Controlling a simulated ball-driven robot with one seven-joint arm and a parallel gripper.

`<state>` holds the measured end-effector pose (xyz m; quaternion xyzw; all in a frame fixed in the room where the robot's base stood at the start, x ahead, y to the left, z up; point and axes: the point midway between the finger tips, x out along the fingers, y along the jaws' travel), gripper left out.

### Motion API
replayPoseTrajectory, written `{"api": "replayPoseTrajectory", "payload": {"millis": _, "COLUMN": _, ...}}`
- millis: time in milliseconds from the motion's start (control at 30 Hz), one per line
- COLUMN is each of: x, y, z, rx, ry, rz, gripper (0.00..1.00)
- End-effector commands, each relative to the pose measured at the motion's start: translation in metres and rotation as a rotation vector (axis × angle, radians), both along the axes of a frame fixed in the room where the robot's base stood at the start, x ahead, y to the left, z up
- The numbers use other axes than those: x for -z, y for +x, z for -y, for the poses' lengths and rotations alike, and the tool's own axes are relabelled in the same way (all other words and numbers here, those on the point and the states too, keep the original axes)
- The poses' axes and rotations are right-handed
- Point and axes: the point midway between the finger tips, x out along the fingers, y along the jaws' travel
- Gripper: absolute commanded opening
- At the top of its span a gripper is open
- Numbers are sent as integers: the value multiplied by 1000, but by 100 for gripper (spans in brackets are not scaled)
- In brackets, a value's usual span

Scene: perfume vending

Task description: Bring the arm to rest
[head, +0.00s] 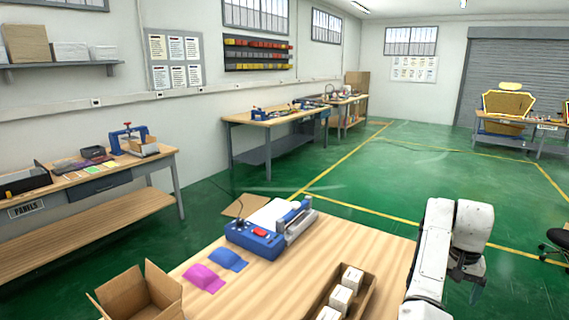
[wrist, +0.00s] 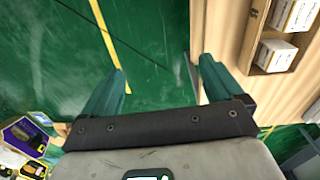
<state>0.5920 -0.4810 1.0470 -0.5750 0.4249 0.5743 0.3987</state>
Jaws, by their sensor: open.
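My white arm (head: 430,250) stands folded at the right edge of the wooden table (head: 310,245) in the head view. In the wrist view my gripper (wrist: 162,70) has its two teal fingers spread wide apart, with nothing between them. Green floor shows past the fingers, and the table edge is to the right of them.
On the table are a wooden tray (head: 367,290) of white boxes, a blue machine (head: 258,240), pink (head: 204,278) and blue (head: 229,260) pieces, and an open cardboard box (head: 132,292). Workbenches (head: 272,116) line the left wall. Green floor beyond the table is mostly clear. A dark chair (head: 556,245) stands far right.

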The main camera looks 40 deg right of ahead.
Motion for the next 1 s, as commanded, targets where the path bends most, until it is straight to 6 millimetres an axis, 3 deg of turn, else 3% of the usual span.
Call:
{"api": "replayPoseTrajectory", "payload": {"millis": 267, "x": 29, "y": 7, "z": -33, "rx": -101, "ry": -52, "rz": -39, "gripper": 94}}
{"api": "replayPoseTrajectory", "payload": {"millis": 467, "x": 59, "y": 14, "z": -76, "rx": -238, "ry": -107, "rz": -71, "gripper": 94}}
{"api": "replayPoseTrajectory", "payload": {"millis": 767, "x": 109, "y": 16, "z": -190, "rx": -598, "ry": -176, "rz": -73, "gripper": 94}}
{"api": "replayPoseTrajectory", "payload": {"millis": 1000, "x": 135, "y": -8, "z": -293, "rx": -893, "ry": -152, "rz": -25, "gripper": 94}}
